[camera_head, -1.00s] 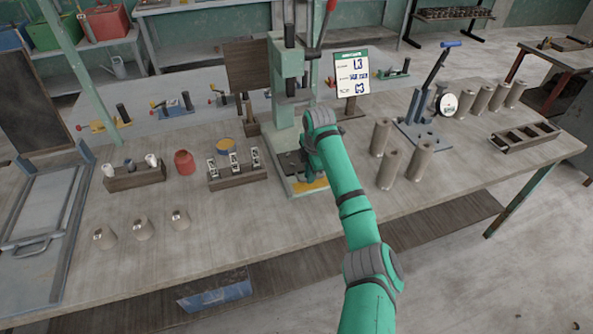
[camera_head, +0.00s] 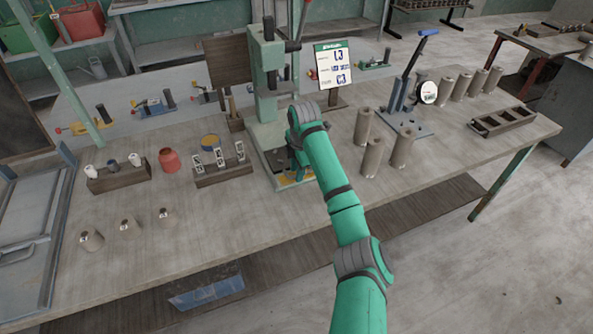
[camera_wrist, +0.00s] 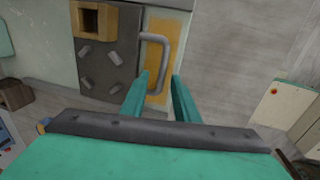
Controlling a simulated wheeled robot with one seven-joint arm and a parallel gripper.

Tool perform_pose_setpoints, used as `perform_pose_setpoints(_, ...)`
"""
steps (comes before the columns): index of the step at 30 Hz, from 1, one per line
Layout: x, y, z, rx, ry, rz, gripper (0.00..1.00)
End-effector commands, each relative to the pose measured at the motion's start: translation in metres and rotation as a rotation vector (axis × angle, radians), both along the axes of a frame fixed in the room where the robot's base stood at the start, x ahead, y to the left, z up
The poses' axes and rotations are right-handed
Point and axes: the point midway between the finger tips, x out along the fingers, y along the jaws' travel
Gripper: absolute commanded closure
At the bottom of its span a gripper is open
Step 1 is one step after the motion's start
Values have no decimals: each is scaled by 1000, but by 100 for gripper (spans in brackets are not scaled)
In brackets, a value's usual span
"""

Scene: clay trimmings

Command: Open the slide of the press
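The green press (camera_head: 268,85) stands on the table in the head view, with my gripper (camera_head: 294,165) low at its base, mostly hidden by my arm. In the wrist view, the press base holds a dark plate (camera_wrist: 105,68) with a square hollow block (camera_wrist: 97,20) and several bolts. Right of the plate is a yellow strip (camera_wrist: 158,25) with a grey bar handle (camera_wrist: 165,55), which I take as the slide's handle. My gripper (camera_wrist: 160,76) is open. The handle's lower part lies between its fingertips in the picture; I cannot tell whether they touch it.
Grey cylinders (camera_head: 373,155) stand close right of the press. A lever tool (camera_head: 405,105) stands behind them. Left are a wooden rack (camera_head: 222,176), a red jar (camera_head: 169,160) and a sign (camera_head: 335,65) stands behind. The table's front middle is clear.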

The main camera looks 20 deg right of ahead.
Motion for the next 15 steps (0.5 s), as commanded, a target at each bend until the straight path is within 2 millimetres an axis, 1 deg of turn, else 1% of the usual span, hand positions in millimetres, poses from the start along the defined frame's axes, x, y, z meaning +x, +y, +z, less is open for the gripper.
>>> perform_pose_setpoints(5,-1,0,11,-1,-3,1,72)
perform_pose_setpoints(8,-4,0,26,-2,-3,1,72)
perform_pose_setpoints(15,-12,0,71,-1,-3,2,72)
